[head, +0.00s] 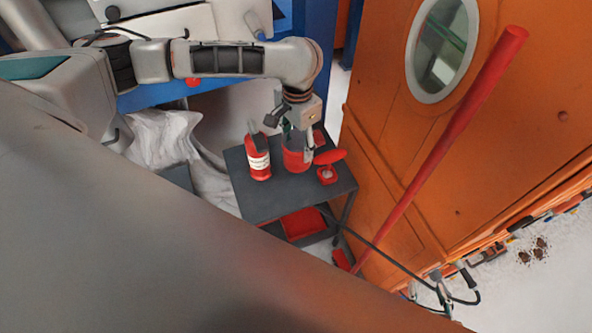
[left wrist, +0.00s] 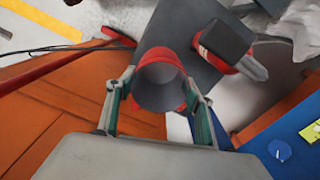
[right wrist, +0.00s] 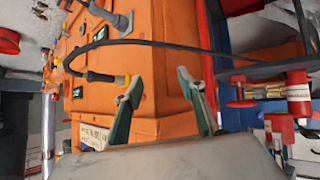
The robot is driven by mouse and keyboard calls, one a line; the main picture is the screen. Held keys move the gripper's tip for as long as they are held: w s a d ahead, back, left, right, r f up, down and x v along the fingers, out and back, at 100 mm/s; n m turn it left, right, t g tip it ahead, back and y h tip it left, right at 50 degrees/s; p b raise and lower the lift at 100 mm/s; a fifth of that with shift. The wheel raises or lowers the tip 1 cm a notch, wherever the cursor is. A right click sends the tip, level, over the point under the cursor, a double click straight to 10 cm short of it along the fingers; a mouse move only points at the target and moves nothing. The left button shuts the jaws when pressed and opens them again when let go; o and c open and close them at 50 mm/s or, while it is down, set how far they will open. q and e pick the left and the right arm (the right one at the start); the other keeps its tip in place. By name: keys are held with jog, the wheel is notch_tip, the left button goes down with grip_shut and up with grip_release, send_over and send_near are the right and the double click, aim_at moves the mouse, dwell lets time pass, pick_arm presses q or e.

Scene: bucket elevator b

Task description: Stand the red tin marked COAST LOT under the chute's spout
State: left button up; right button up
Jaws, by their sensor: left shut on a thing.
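My left gripper (head: 299,133) is shut on a red open-topped tin (head: 296,160), over the dark cart top. In the left wrist view the gripper (left wrist: 159,82) has a finger on either side of this tin (left wrist: 180,103), and its grey inside looks empty. Any marking on it is hidden; I cannot tell whether it touches the cart. A red container with a white label (head: 258,165) stands to its left; its lettering is too small to read. My right gripper (right wrist: 159,80) shows only in its wrist view, open and empty. I cannot make out the chute's spout.
The dark two-level cart (head: 265,205) also holds small red items (head: 327,174) at its right, with a red tray (head: 303,224) below. An orange cabinet (head: 400,190) with a slanting red pole (head: 440,145) stands close on the right. A pale sack (head: 160,140) lies left.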

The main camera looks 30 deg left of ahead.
pick_arm(q)
notch_tip(320, 180, down, 16)
jog(key=b, duration=0.3)
jog(key=shift+w+r, duration=0.1)
pick_arm(e)
jog(key=shift+w+a+f+y, duration=0.15)
jog(key=shift+w+a+f, duration=0.15)
jog(key=shift+f, duration=0.15)
jog(key=shift+w+a+f+y, duration=0.2)
jog(key=shift+a+f, duration=0.1)
jog(key=shift+f, duration=0.1)
jog(key=shift+r, duration=0.15)
pick_arm(q)
jog(key=o, duration=1.5)
jog(key=shift+o, duration=0.5)
pick_arm(e)
jog(key=shift+w+r, duration=0.1)
jog(key=shift+r, duration=0.1)
jog(key=shift+f, duration=0.15)
